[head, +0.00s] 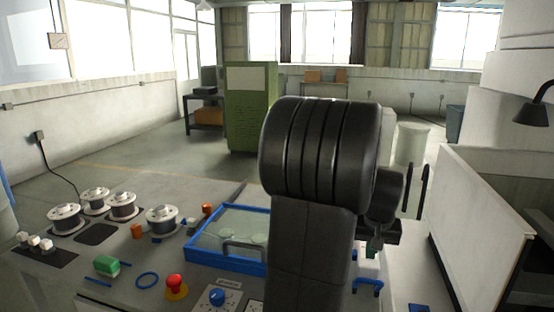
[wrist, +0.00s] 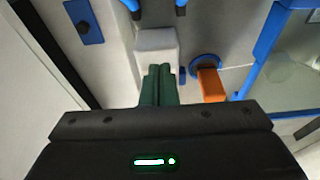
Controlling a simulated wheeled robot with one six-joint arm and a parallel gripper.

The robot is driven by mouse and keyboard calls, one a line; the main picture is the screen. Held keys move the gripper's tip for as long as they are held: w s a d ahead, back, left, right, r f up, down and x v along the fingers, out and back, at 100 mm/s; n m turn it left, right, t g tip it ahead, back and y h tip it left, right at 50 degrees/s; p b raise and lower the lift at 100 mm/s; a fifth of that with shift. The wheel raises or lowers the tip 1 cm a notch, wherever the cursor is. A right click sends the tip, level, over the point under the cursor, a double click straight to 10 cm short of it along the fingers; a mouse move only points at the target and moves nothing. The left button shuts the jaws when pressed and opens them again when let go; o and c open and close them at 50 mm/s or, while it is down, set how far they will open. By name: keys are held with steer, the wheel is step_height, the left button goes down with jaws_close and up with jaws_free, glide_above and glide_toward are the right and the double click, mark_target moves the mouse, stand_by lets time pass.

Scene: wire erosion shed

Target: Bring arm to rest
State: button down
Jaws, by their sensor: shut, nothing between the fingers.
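My arm (head: 318,150) stands upright in the middle of the head view, with its dark upper link folded over toward the right. My gripper is pointed at its two green fingers in the wrist view (wrist: 160,70). They lie side by side, shut and empty, over a pale grey block (wrist: 156,42); I cannot tell whether they touch it. In the head view the arm hides most of the gripper.
A blue-framed clear lid (head: 228,240) lies left of my arm. Wire spools (head: 162,219), a green block (head: 106,266) and a red button (head: 175,283) are on the bench. A pale panel (head: 480,220) stands at right. An orange part (wrist: 210,85) is beside the fingers.

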steer(key=shift+w+d+f+g+p, duration=0.15)
steer(key=shift+w+g+p, duration=0.4)
steer(key=shift+g+p, duration=0.4)
steer(key=shift+w+d+f+g+y+p, duration=0.1)
steer(key=shift+w+f+g+y+p, duration=0.3)
steer(key=shift+p, duration=0.3)
